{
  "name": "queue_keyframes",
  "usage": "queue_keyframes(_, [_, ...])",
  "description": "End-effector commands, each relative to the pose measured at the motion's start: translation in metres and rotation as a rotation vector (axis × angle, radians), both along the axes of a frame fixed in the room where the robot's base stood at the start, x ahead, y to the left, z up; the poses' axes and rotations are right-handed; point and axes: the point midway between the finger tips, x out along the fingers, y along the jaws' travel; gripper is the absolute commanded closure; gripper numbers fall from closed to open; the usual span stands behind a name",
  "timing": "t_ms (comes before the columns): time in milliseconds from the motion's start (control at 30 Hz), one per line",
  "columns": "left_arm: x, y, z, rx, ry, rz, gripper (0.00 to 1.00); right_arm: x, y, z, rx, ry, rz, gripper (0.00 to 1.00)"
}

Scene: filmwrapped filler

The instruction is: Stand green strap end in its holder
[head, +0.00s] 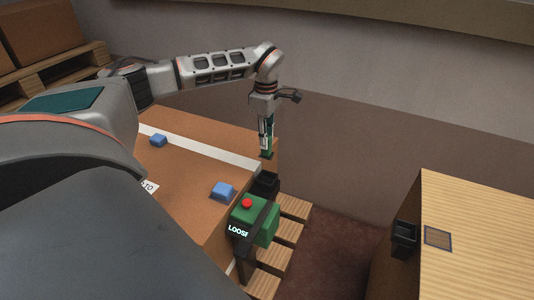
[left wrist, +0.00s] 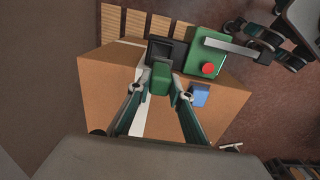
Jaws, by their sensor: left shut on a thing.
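The green strap end (head: 267,154) is a small green block. My left gripper (head: 266,143) is shut on it and points down above the far right corner of a cardboard box (head: 208,158). In the left wrist view the strap end (left wrist: 160,77) sits between both fingertips, beside a black open-topped holder (left wrist: 158,52). The holder (head: 265,184) also shows in the head view on the box's right side, next to a green unit (head: 268,226) with a red button. The strap end is outside the holder; whether they touch is unclear. My right gripper does not show.
Another box (head: 480,240) with a black holder (head: 404,238) stands right, across a floor gap. A wall is behind.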

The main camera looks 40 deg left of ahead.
Motion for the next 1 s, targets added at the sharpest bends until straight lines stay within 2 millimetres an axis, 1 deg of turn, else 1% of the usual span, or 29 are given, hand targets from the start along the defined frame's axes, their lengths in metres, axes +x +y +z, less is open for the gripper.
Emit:
queue_keyframes(33, [-0.002, 0.0, -0.017, -0.001, 0.006, 0.0, 1.0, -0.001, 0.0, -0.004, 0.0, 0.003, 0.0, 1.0])
queue_keyframes(100, [-0.001, -0.001, -0.033, -0.001, 0.005, -0.001, 1.0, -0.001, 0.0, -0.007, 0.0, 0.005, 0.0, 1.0])
queue_keyframes(200, [-0.001, -0.001, -0.055, -0.001, 0.004, -0.001, 1.0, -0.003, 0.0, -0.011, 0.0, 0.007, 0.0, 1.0])
queue_keyframes(300, [-0.001, -0.001, -0.07, -0.001, 0.003, -0.001, 1.0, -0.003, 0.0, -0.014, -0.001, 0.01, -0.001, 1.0])
queue_keyframes(400, [0.0, -0.001, -0.078, -0.001, -0.001, -0.001, 1.0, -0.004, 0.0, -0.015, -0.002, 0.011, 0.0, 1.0])
queue_keyframes(567, [0.0, 0.0, -0.086, 0.0, -0.001, -0.001, 1.0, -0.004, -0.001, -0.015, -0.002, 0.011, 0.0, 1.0])
queue_keyframes(800, [0.0, -0.001, -0.12, -0.001, 0.002, -0.003, 1.0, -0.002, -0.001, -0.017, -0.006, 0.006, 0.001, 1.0])
queue_keyframes(867, [0.0, -0.001, -0.124, 0.0, 0.0, -0.002, 1.0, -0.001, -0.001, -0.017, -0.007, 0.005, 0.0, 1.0])
queue_keyframes(1000, [0.001, 0.0, -0.123, 0.001, -0.003, -0.002, 1.0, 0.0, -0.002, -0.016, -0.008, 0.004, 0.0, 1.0])
